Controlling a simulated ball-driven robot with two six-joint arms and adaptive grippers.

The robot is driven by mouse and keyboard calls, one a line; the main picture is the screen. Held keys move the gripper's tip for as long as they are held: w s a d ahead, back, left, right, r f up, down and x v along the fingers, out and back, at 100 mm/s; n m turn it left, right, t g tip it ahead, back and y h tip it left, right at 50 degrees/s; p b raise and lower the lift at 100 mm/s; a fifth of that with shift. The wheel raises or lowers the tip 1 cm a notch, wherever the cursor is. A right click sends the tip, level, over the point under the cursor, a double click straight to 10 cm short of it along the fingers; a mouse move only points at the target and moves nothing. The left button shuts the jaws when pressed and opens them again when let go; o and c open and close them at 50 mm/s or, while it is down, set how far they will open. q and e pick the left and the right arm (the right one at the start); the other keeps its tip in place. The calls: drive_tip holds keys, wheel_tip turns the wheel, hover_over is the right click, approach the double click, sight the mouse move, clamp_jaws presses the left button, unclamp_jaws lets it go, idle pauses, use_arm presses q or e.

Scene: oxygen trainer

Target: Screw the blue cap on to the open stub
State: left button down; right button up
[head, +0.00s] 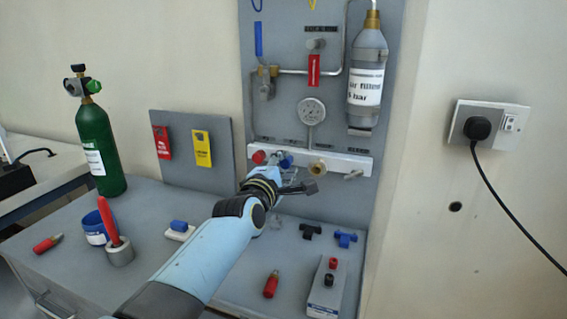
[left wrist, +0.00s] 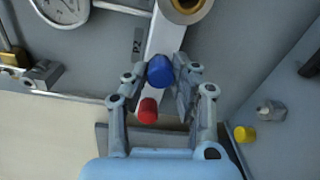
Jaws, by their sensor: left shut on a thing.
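The blue cap (head: 286,161) is at the white rail on the grey panel, between the red cap (head: 258,157) and the brass open stub (head: 318,167). My left gripper (head: 278,166) is shut on the blue cap. In the left wrist view the blue cap (left wrist: 159,71) sits between the fingertips of the gripper (left wrist: 160,76), with the red cap (left wrist: 148,110) nearer the palm. The round brass stub (left wrist: 187,6) is at the top edge, apart from the cap. I cannot tell whether the blue cap touches the rail. My right gripper is not in view.
A gauge (head: 312,111) and a grey bottle (head: 368,75) are above the white rail (head: 345,162). A green cylinder (head: 101,148), a blue-rimmed tub (head: 94,228) and a red-handled tool in a holder (head: 119,253) stand left. Black and blue fittings (head: 346,239) lie below the rail.

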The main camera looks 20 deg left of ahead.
use_arm(q)
drive_tip(key=shift+f, duration=0.15)
drive_tip(key=m+p, duration=0.1)
drive_tip(key=m, duration=0.1)
drive_tip(key=shift+m+p, duration=0.3)
drive_tip(key=shift+m, duration=0.4)
drive_tip(key=shift+f, duration=0.1)
drive_tip(key=shift+s+r+m+p, duration=0.1)
drive_tip(key=shift+r+m+p, duration=0.1)
drive_tip(key=shift+m+p, duration=0.9)
drive_tip(key=shift+m, duration=0.1)
drive_tip(key=shift+f+m, duration=0.1)
drive_tip(key=shift+m, duration=0.3)
drive_tip(key=shift+f, duration=0.1)
